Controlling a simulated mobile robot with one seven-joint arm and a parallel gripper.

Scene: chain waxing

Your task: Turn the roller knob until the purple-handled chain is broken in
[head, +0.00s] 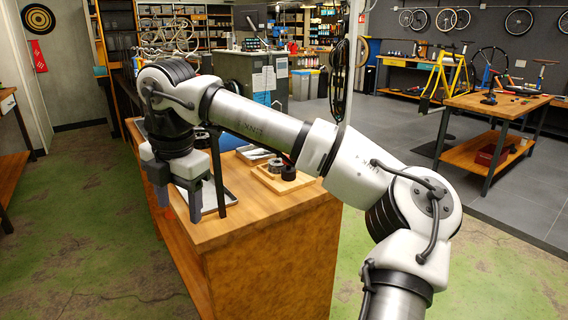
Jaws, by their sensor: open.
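My gripper (179,203) is at the left end of the wooden workbench (262,240). A pale tray or sheet (208,198) lies under and beside the fingers. I cannot make out the roller knob or the purple-handled chain; my gripper and arm cover much of the bench top.
A wooden board (268,180) with dark round pieces (276,165) sits on the bench, right of the gripper and below my forearm. A light flat tray (252,154) lies behind it. The bench's near right top is bare. Another workbench (500,104) and a yellow bike frame (447,76) stand far right.

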